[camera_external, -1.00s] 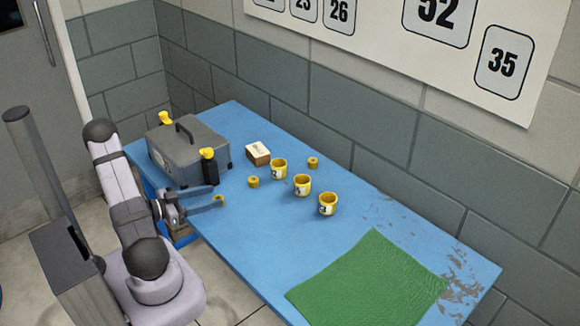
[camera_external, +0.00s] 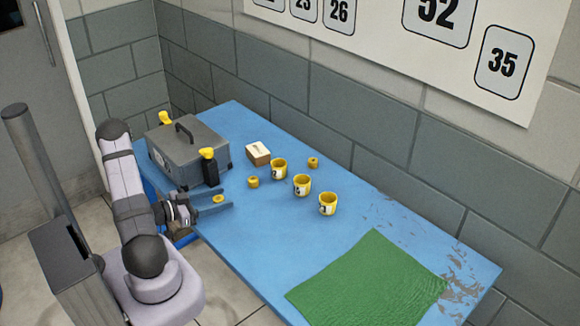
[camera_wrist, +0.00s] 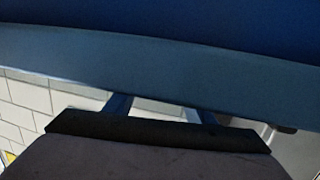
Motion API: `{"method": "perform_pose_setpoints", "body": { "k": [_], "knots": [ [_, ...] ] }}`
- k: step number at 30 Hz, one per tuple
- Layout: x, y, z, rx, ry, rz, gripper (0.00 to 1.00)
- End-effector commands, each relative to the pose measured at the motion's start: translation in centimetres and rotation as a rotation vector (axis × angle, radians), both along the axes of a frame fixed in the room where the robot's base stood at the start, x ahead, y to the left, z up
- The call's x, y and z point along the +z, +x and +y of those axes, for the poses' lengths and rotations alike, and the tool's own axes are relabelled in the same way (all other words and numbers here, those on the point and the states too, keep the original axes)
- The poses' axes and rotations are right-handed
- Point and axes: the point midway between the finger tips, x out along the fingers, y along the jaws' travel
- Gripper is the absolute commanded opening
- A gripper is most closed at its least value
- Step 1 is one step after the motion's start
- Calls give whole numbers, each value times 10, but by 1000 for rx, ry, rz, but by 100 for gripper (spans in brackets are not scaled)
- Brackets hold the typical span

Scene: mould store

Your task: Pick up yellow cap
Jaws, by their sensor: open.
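One small yellow cap (camera_external: 218,198) lies near the table's left edge. Two more yellow caps lie farther in, one left of the cups (camera_external: 253,182) and one behind them (camera_external: 313,162). My gripper (camera_external: 222,200) is open at the left edge, and in the external view its fingers show on either side of the nearest cap. I cannot tell how high the fingers are. The wrist view shows my finger parts (camera_wrist: 160,108) before a blue surface, with no cap visible.
Three yellow cups with white labels (camera_external: 302,186) stand mid-table. A grey toolbox (camera_external: 185,155) with a dark yellow-topped bottle (camera_external: 209,168) beside it stands behind my gripper. A small box (camera_external: 258,153) lies near the cups. A green mat (camera_external: 370,285) covers the front right.

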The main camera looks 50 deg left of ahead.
Motion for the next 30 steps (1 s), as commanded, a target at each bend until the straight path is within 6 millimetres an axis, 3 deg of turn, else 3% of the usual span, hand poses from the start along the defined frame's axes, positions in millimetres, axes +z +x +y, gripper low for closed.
{"method": "perform_pose_setpoints", "body": {
  "k": [9,18,20,24,30],
  "knots": [
    [-5,35,-6,-3,0,0,49],
    [-6,38,-6,0,0,0,49],
    [-6,38,-6,0,0,0,40],
    [-6,38,-6,0,0,0,6],
    [-6,38,-6,0,0,0,6]
  ]
}}
